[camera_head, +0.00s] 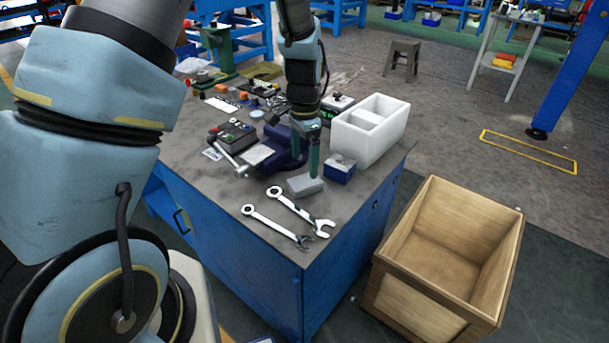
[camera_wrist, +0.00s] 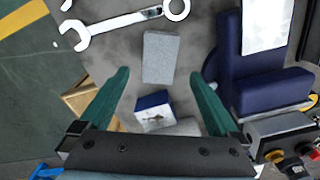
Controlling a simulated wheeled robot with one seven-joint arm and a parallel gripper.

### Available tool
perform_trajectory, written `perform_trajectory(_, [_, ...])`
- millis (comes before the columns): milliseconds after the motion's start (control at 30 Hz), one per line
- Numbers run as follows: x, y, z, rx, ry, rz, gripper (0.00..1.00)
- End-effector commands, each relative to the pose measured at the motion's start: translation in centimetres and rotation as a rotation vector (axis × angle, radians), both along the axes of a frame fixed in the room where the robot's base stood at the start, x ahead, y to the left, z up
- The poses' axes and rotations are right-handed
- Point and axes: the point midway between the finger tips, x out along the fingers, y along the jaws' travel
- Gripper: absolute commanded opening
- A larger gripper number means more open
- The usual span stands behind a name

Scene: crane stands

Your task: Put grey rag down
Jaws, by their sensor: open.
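The grey rag (camera_head: 304,185) looks like a small flat grey block. It lies on the blue workbench's grey top (camera_head: 235,245), near the front corner, behind two wrenches. In the wrist view the rag (camera_wrist: 160,57) shows beyond the gap between my fingertips. My gripper (camera_head: 308,168) points down just over the rag, its green fingers apart. The wrist view also shows the open gripper (camera_wrist: 161,76) with nothing held between the fingers. Whether a fingertip touches the rag is unclear.
Two wrenches (camera_head: 274,227) lie in front of the rag. A small blue box (camera_head: 340,170) and a white divided bin (camera_head: 372,140) stand to the right. A dark blue vise (camera_wrist: 262,88) is close by. An open wooden crate (camera_head: 395,290) stands on the floor.

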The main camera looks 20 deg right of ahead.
Motion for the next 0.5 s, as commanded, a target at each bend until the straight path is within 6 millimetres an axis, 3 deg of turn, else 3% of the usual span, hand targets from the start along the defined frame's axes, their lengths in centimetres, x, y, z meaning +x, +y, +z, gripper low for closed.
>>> perform_trajectory(200, [0.0, 0.0, 3.8, -0.002, -0.002, -0.001, 0.97])
perform_trajectory(500, [0.0, 0.0, 5.4, 0.000, 0.000, -0.001, 0.97])
